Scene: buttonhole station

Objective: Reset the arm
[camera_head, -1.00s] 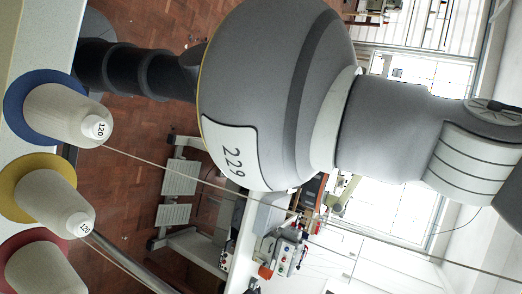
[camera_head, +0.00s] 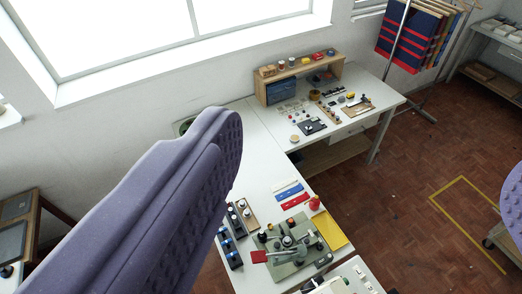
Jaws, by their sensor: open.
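My gripper (camera_head: 368,160) shows as two purple, ribbed and studded fingers. One finger is large and slants up from the lower left to about the middle of the view. Only a small part of the other finger shows at the right edge. The fingers are wide apart and nothing is between them that they touch. The rest of my arm is out of view.
Below is a white bench with a grey-green machine (camera_head: 290,247), blue and red strips (camera_head: 290,193) and a yellow plate (camera_head: 329,229). Behind stands a white desk (camera_head: 386,92) with a wooden shelf (camera_head: 298,66). A garment rack (camera_head: 409,33) stands at the back right.

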